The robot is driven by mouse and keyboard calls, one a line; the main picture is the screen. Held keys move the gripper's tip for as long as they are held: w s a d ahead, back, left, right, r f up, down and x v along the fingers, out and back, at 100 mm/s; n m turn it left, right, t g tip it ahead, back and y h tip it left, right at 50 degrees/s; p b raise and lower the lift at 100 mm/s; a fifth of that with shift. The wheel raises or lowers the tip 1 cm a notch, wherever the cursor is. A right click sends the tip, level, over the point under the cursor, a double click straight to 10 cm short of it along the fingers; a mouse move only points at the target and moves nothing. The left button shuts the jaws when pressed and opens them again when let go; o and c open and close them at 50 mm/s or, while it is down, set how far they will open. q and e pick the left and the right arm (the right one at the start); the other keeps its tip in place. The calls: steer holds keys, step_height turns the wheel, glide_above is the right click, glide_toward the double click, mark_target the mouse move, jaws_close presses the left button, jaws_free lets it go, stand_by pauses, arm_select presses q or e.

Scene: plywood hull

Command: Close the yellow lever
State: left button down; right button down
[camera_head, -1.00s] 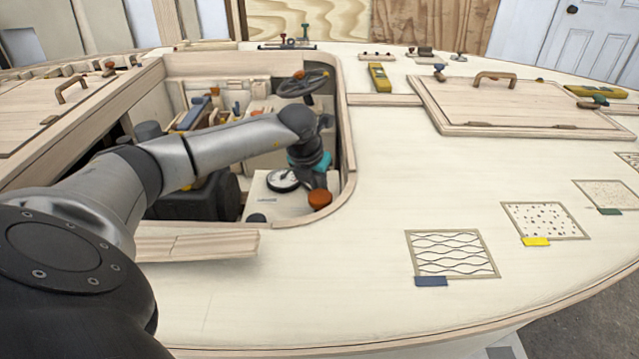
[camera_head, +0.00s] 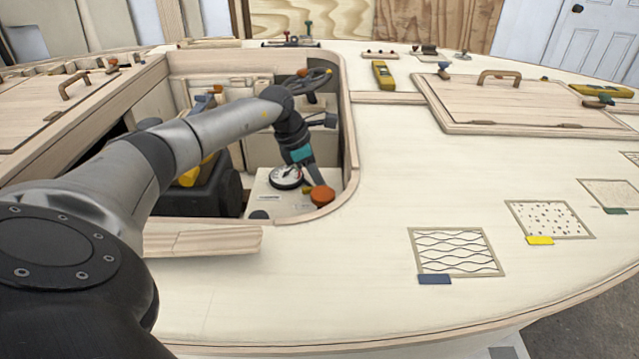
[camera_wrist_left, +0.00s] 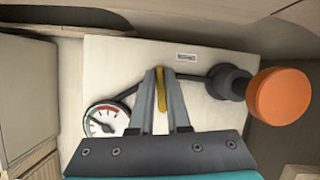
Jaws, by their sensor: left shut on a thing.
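The yellow lever (camera_wrist_left: 161,90) shows in the left wrist view as a narrow upright strip between my fingers, in front of a pale box. My left gripper (camera_wrist_left: 162,80) is shut on it, with a finger on either side. In the head view my left gripper (camera_head: 309,172) is down inside the hull opening, close to the orange knob. My right gripper is not in view.
The orange knob (camera_wrist_left: 279,96) on a dark fitting is right of my fingers. A round gauge (camera_wrist_left: 106,119) is at their left. In the head view, the wooden opening rim (camera_head: 350,150) borders my arm and a steering wheel (camera_head: 304,82) stands behind.

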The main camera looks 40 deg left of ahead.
arm_select(q)
steer(key=shift+a+m+g+h+b, duration=0.1)
steer(key=shift+m+g+h+b, duration=0.3)
steer(key=shift+m, duration=0.9)
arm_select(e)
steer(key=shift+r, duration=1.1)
arm_select(q)
steer(key=c, duration=0.9)
jaws_free()
steer(key=shift+a+r, duration=0.1)
steer(key=shift+r, duration=0.3)
steer(key=shift+p+v, duration=2.9)
steer(key=shift+v, duration=4.3)
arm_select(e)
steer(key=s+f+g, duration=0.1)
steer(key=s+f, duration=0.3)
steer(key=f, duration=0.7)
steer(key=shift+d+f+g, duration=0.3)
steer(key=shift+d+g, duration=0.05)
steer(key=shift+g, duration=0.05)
